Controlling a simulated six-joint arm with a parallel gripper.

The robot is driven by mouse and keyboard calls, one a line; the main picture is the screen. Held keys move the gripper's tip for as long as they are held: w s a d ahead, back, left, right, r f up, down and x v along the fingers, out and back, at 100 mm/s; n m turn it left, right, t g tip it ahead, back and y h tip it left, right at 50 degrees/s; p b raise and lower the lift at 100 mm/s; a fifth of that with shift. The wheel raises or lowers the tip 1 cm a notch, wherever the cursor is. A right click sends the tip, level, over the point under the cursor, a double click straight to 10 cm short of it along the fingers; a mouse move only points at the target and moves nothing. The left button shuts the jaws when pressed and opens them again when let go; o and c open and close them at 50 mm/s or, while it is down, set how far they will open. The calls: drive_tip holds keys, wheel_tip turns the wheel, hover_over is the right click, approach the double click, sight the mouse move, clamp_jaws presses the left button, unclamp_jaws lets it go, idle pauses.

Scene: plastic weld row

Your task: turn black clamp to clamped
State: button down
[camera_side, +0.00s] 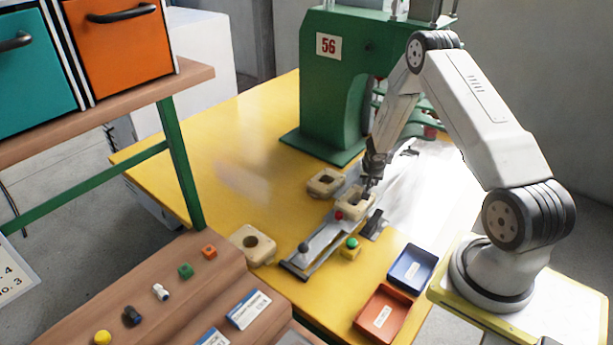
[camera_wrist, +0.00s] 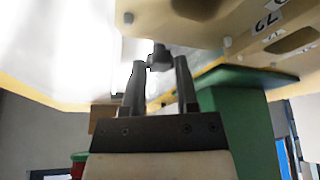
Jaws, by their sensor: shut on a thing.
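My gripper (camera_side: 370,178) reaches down to a cream block (camera_side: 355,204) with a square opening, which sits on the grey metal fixture (camera_side: 325,242). In the wrist view my gripper (camera_wrist: 160,72) has its two dark fingers on either side of a small black knob, the black clamp (camera_wrist: 160,57), and is shut on it. The fingers largely hide the clamp in the side view, so its exact angle cannot be told. A cream part (camera_wrist: 250,30) with dark markings fills the top right of the wrist view.
A red knob (camera_side: 338,216), a black ball handle (camera_side: 304,247) and a green button (camera_side: 352,243) are close by. Other cream blocks (camera_side: 325,183) (camera_side: 252,245) lie near the fixture. The green machine (camera_side: 335,90) stands behind; blue (camera_side: 412,268) and red trays (camera_side: 385,313) lie in front.

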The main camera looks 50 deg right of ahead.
drive_tip(key=shift+d+n+t+y, duration=0.1)
drive_tip(key=shift+n+t+y, duration=0.35)
drive_tip(key=shift+n, duration=1.05)
drive_tip(key=shift+c, duration=1.8)
unclamp_jaws()
drive_tip(key=shift+m+g+h, duration=0.35)
drive_tip(key=shift+m, duration=0.85)
